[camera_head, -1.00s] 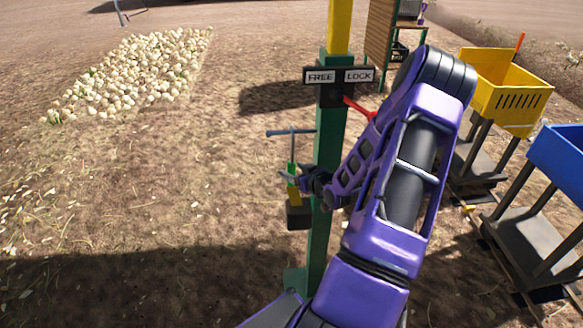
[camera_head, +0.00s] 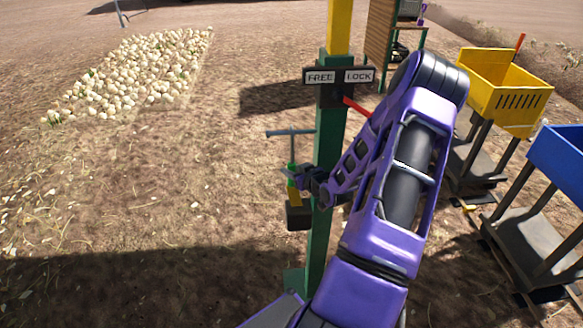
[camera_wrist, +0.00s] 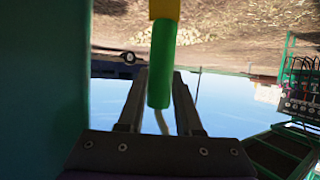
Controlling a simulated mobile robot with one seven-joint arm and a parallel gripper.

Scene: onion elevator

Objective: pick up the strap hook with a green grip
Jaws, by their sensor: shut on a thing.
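The strap hook's green grip (camera_head: 292,168) hangs at the left side of the green post, below a blue crossbar. A yellow piece (camera_head: 295,196) is just below it, above a dark block. My gripper (camera_head: 293,174) is shut around the green grip, reaching in from the right past the post. In the wrist view the green grip (camera_wrist: 160,75) stands between the two fingers (camera_wrist: 160,88), with a yellow part at its upper end and a thin pale strand beyond its lower end.
The green post (camera_head: 329,140) with a FREE/LOCK sign (camera_head: 338,75) and red lever (camera_head: 357,107) is close beside my gripper. Yellow (camera_head: 515,100) and blue (camera_head: 562,155) crates on stands are at the right. An onion pile (camera_head: 135,72) lies far left; ground left of the post is open.

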